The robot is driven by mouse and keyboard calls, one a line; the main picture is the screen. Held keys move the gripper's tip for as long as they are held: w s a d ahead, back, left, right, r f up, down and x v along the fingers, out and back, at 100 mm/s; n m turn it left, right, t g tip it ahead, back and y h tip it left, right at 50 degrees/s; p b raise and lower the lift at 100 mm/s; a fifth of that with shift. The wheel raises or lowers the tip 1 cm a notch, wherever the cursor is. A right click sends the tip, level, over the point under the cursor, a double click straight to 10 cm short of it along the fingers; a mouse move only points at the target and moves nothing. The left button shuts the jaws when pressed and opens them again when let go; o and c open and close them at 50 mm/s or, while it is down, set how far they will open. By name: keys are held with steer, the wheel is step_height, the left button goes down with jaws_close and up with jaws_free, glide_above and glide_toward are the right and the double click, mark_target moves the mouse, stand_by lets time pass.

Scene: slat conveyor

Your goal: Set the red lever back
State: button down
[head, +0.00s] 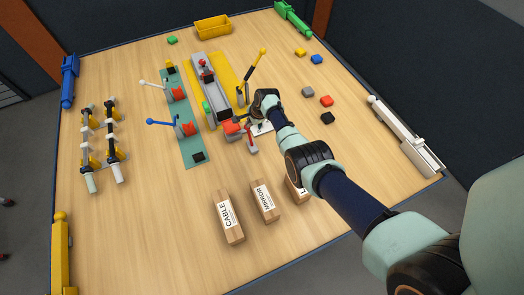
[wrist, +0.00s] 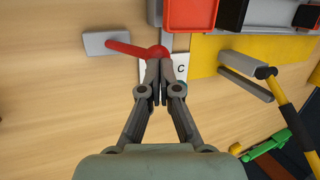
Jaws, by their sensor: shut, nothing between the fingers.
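The red lever (wrist: 130,48) lies low in the wrist view. Its red rod runs left from a rounded red end near my fingertips to a grey block (wrist: 97,43). The lever also shows in the head view (head: 250,141), just below and left of my gripper (head: 259,122). In the wrist view my gripper (wrist: 159,70) is shut and empty. Its fingertips overlap the rounded end of the rod; I cannot tell whether they touch it. A white plate marked C (wrist: 181,68) lies beside the fingertips and is partly hidden by them.
A red tray-like part (wrist: 190,14) stands close beyond the fingertips. A yellow-and-black lever (head: 252,72) rises from the yellow mat (head: 228,65). A blue-handled lever (head: 163,122) stands on the green mat. Labelled wooden blocks (head: 228,218) stand toward the front.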

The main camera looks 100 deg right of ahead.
steer(key=p+v, duration=0.8)
steer(key=v, duration=0.5)
steer(key=shift+d+r, duration=0.25)
steer(key=shift+r, duration=0.1)
